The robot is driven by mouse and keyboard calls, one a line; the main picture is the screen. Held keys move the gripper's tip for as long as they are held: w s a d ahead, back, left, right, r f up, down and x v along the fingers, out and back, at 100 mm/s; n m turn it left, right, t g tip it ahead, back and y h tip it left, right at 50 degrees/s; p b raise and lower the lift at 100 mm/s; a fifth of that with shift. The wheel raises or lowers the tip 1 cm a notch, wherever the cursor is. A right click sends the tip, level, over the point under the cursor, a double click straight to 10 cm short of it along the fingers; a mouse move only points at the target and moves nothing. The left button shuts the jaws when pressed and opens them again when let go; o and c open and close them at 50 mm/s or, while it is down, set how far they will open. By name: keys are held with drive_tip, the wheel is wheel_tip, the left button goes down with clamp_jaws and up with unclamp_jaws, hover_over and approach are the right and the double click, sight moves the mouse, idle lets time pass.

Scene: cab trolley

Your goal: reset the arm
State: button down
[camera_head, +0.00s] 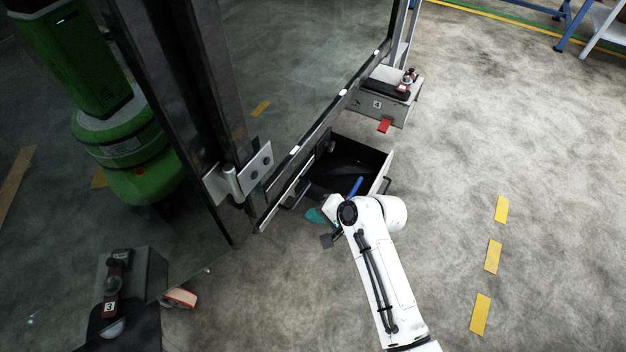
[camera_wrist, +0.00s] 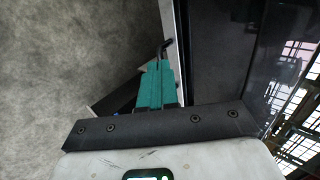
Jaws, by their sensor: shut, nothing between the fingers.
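My white arm reaches in from the bottom of the head view. My gripper (camera_head: 315,215) has teal fingers and is low beside the open drawer, left of my wrist. In the wrist view the teal fingers of my gripper (camera_wrist: 157,72) are closed together with nothing between them. A dark bent rod (camera_wrist: 166,46) shows just beyond the fingertips; I cannot tell whether they touch it. The gripper's body is partly hidden by my arm in the head view.
An open dark drawer (camera_head: 376,160) holds a blue item (camera_head: 355,187). A large framed glass panel (camera_head: 265,70) stands left of it. A grey box marked 4 (camera_head: 376,104) stands behind, a dark unit marked 3 (camera_head: 110,307) at lower left.

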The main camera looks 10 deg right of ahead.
drive_tip(key=s+d+r+n+g+h+p, duration=0.1)
drive_tip(key=s+d+r+n+h+p, duration=0.1)
drive_tip(key=s+d, duration=0.5)
drive_tip(key=s+d+r+n+g+h+p, duration=0.2)
drive_tip(key=s+d+r, duration=0.4)
drive_tip(key=s, duration=0.9)
drive_tip(key=s+d+r+n+g+h+p, duration=0.1)
drive_tip(key=s+d+r+n+h+p, duration=0.1)
drive_tip(key=s+d+r+p, duration=0.3)
drive_tip(key=s+d+h, duration=0.1)
drive_tip(key=s+d, duration=0.3)
drive_tip(key=s, duration=0.2)
drive_tip(key=shift+s+n+g+h, duration=0.15)
drive_tip(key=shift+n+g+h, duration=0.15)
drive_tip(key=shift+n+h, duration=0.1)
drive_tip(key=shift+r, duration=0.1)
